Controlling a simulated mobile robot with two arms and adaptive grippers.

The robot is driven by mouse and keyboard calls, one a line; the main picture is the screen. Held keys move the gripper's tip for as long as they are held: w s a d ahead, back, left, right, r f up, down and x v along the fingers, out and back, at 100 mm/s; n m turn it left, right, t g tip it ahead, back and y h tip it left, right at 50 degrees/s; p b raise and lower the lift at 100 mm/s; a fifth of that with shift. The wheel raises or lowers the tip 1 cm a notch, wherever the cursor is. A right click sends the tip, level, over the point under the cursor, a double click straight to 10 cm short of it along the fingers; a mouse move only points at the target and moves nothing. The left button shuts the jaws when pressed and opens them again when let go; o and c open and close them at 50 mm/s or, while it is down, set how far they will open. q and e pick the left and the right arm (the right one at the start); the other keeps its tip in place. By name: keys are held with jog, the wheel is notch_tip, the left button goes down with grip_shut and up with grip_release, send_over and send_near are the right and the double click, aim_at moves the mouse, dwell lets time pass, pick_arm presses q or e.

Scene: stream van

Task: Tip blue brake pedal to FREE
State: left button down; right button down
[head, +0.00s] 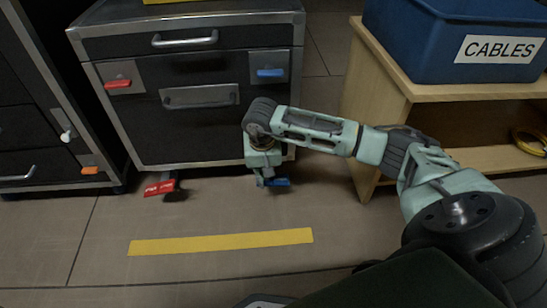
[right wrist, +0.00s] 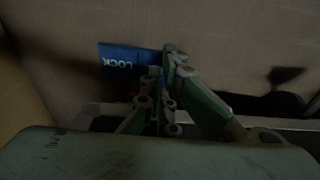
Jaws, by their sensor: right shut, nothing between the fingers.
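The blue brake pedal (head: 280,182) sits low at the front right foot of the dark cabinet (head: 215,120), just above the floor. In the head view my right gripper (head: 265,182) points down at it and covers its left part. In the right wrist view the blue pedal (right wrist: 120,57) shows the word LOCK, turned over. My right gripper (right wrist: 169,56) is shut and empty, its fingertips at the pedal's edge. I cannot tell whether they touch it. My left gripper is not in view.
A red pedal (head: 160,188) sits at the cabinet's left foot. The cabinet has a red latch (head: 118,84) and a blue latch (head: 270,73). A wooden shelf (head: 385,105) with a blue CABLES bin (head: 430,50) stands right. Floor around the yellow strip (head: 220,242) is clear.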

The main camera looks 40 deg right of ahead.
jog(key=shift+f, duration=0.3)
jog(key=shift+r, duration=0.15)
notch_tip(320, 180, up, 7)
jog(key=p, duration=0.5)
jog(key=shift+p, duration=0.3)
dwell(0.3)
